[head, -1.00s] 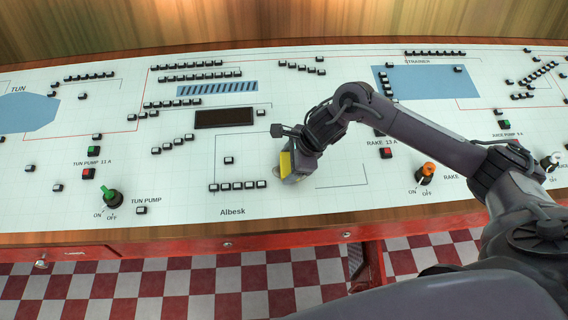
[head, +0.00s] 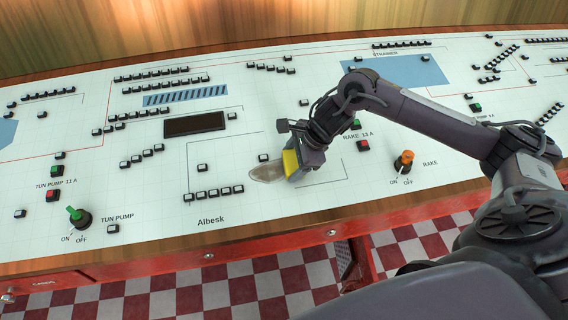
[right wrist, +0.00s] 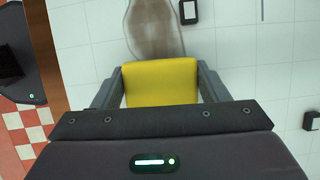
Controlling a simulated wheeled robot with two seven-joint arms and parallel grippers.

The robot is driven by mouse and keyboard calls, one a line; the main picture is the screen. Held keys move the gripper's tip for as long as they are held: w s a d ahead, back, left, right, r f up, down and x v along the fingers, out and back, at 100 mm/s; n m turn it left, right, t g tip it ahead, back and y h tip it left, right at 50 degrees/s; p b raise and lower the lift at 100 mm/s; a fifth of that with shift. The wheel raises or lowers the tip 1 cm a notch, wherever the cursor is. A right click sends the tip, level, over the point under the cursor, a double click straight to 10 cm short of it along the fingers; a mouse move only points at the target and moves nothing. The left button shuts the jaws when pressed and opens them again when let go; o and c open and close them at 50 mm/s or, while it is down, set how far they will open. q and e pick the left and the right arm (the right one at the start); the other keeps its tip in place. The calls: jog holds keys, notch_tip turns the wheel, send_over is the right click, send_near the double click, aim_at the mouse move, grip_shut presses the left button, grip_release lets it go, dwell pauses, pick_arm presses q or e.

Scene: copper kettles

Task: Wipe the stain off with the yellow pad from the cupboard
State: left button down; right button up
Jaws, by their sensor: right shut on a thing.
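The yellow pad (head: 290,162) is held between the fingers of my right gripper (head: 297,170), low over the white panel top. It also shows in the right wrist view (right wrist: 160,83), with a finger on each side. The stain (head: 266,172) is a brownish, elongated smear on the panel just left of the pad. In the right wrist view the stain (right wrist: 153,28) lies right beyond the pad's far edge. Whether the pad touches the panel is not clear. My left gripper is not in view.
The white control panel (head: 130,180) carries several small black buttons, a green-topped tun pump knob (head: 77,217) and an orange-topped rake knob (head: 403,161). A row of buttons (head: 213,193) lies left of the stain. The panel's wooden front edge (head: 200,249) is near.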

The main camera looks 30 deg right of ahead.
aim_at(259, 173)
jog(key=shift+s+d+f+b, duration=0.1)
jog(key=shift+d+b, duration=0.2)
jog(key=shift+d, duration=0.05)
jog(key=shift+w+a, duration=0.2)
jog(key=shift+a, duration=0.45)
jog(key=shift+w+a, duration=0.2)
jog(key=shift+a, duration=0.5)
jog(key=shift+w+a, duration=0.2)
jog(key=shift+a, duration=0.45)
jog(key=shift+w+a+b, duration=0.2)
jog(key=shift+a+b, duration=0.15)
jog(key=shift+a, duration=0.65)
jog(key=shift+w+a+b, duration=0.2)
jog(key=shift+a+b, duration=0.15)
jog(key=shift+a, duration=0.6)
